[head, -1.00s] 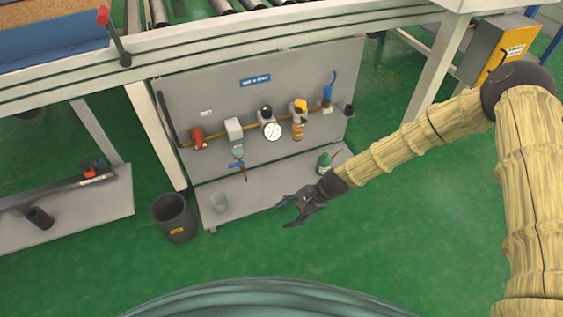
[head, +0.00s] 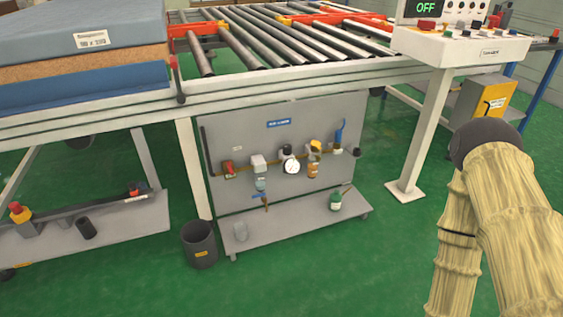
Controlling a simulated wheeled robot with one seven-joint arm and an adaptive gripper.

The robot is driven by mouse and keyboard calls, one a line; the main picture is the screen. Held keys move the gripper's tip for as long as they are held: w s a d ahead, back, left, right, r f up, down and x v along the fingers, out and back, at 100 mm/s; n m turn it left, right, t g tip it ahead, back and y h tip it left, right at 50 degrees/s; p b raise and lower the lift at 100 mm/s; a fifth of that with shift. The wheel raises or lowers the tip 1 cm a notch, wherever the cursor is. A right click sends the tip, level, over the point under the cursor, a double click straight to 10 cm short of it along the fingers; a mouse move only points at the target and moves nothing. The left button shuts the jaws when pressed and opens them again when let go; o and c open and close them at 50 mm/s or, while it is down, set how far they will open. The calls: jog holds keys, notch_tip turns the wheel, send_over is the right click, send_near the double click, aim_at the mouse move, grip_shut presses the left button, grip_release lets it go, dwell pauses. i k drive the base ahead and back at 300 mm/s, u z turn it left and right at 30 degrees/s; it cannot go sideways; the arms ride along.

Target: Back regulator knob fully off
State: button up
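The grey air panel (head: 234,131) stands under the roller table. Near its middle is the regulator, with a small black knob (head: 287,150) on top and a round white gauge (head: 291,166) in front. The knob's setting and the gauge needle are too small to read. My gripper is out of the picture; only my tan-sleeved arm (head: 494,220) shows at the right, apart from the panel.
A red valve handle (head: 229,168), a white-topped filter (head: 259,162) and a yellow-topped unit (head: 315,147) share the pipe. A green bottle (head: 335,200) stands on the lower shelf. Green floor (head: 340,270) is clear.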

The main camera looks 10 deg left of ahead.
aim_at(287, 148)
jog(key=i, duration=1.05)
jog(key=u, duration=0.55)
